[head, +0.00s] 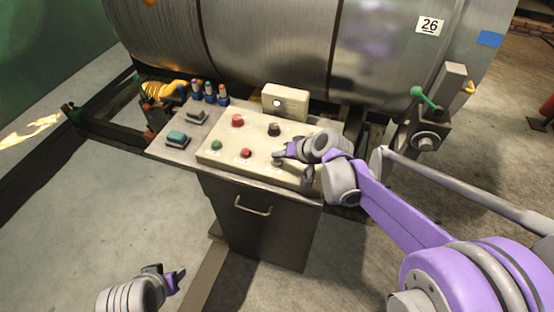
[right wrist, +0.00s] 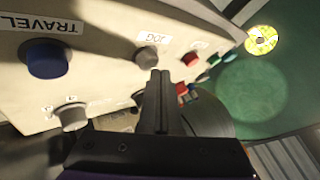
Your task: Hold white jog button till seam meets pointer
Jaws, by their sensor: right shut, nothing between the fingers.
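The sloped cream control panel (head: 225,158) carries several round buttons. My right gripper (head: 282,155) is shut and empty over the panel's right part. In the right wrist view its fingers (right wrist: 163,80) point at the panel, with a grey-white button (right wrist: 146,57) by the JOG label just beyond the tips. Contact cannot be told. The large steel drum (head: 270,40) has dark vertical seam lines (head: 334,50). I cannot make out a pointer for certain. My left gripper (head: 172,278) is low at the front left, away from the panel; its jaw state is unclear.
A cream box with a white lamp (head: 285,101) stands behind the panel. A blue button (right wrist: 47,58) sits by the TRAVEL label. A red button (head: 237,120) and a black knob (head: 274,129) are on the panel. A green-handled lever (head: 424,97) is at right. Floor at left is clear.

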